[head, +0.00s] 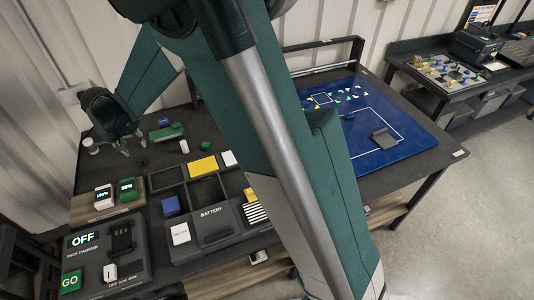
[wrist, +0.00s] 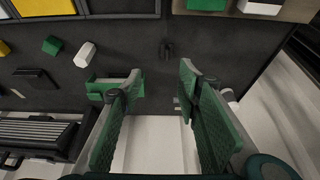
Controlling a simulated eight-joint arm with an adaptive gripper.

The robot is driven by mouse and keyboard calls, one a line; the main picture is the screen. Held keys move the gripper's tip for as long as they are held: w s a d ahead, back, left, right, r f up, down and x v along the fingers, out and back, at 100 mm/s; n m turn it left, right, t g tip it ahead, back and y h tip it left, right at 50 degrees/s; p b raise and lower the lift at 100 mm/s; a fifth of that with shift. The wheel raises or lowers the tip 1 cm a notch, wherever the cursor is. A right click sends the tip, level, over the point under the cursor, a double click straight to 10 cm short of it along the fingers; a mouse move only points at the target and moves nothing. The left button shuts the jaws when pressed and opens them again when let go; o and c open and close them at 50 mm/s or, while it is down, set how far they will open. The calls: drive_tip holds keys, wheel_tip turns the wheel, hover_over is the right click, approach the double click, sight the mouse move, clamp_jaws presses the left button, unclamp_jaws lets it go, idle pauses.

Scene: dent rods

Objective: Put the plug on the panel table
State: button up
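No object is clearly recognisable as the plug. A small dark piece (wrist: 166,48) stands on the dark table in the wrist view, above the gap between the fingers, and could be it. It also shows faintly in the head view (head: 143,143). My gripper (wrist: 154,85) is open with nothing between its fingers. It is over the back left of the dark table, and also shows in the head view (head: 122,146). A green block (wrist: 101,88) is partly hidden by the left finger. Which surface is the panel table is unclear; a blue marked panel (head: 375,125) lies at the table's right.
A white cylinder (head: 91,147) stands near my gripper. A white block (head: 184,146) and small green block (head: 205,146) are nearby. The pack charger (head: 105,255) and battery case (head: 215,228) are in front. Another table (head: 455,75) with coloured pieces stands at the far right. My arm hides the middle.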

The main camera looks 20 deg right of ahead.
drive_tip(key=s+d+r, duration=0.5)
drive_tip(key=d+r, duration=0.1)
drive_tip(key=d, duration=0.3)
drive_tip(key=s+d+r+t, duration=0.1)
drive_tip(key=s+d+r, duration=0.4)
drive_tip(key=d, duration=0.3)
drive_tip(key=s+d+r, duration=0.6)
drive_tip(key=d, duration=0.3)
drive_tip(key=s+d, duration=0.7)
drive_tip(key=s, duration=0.4)
drive_tip(key=s+d+f+t, duration=0.1)
drive_tip(key=s+d, duration=0.6)
drive_tip(key=s, duration=0.4)
drive_tip(key=shift+s+d+t, duration=0.2)
drive_tip(key=shift+s+t, duration=0.05)
drive_tip(key=shift+t, duration=0.05)
